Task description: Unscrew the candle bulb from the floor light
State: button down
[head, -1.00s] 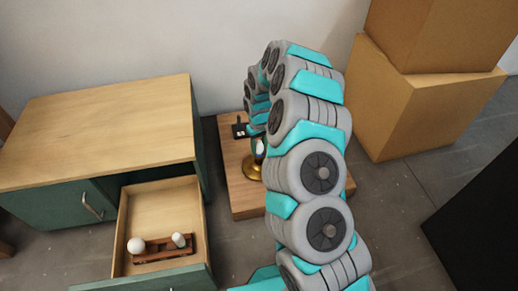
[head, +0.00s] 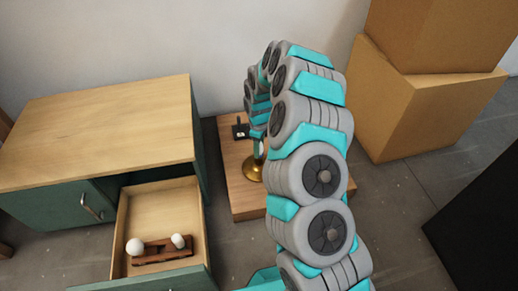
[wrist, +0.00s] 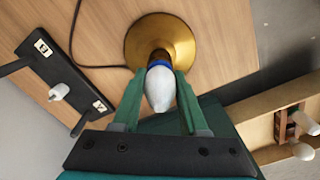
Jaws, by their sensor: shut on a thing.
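The white candle bulb (wrist: 160,90) sits in the floor light (wrist: 163,42), which has a round brass base and a blue ring at its socket. My gripper (wrist: 161,78) has its two green fingers on either side of the bulb, shut on it, in the wrist view. The bulb still appears at the socket. In the head view the brass base (head: 252,170) shows beside my arm, which hides most of the gripper and bulb.
A black switch box (wrist: 62,75) with a white knob and a cord lies beside the light on the wooden platform (head: 240,200). An open drawer (head: 157,205) holds a brown rack (head: 160,252) with white bulbs. Cardboard boxes (head: 410,100) stand at the right.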

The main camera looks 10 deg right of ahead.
jog(key=shift+n, duration=0.4)
jog(key=n, duration=0.7)
jog(key=shift+n, duration=0.3)
jog(key=n, duration=0.4)
jog(key=shift+b, duration=0.35)
jog(key=n, duration=0.4)
jog(key=shift+r, duration=0.1)
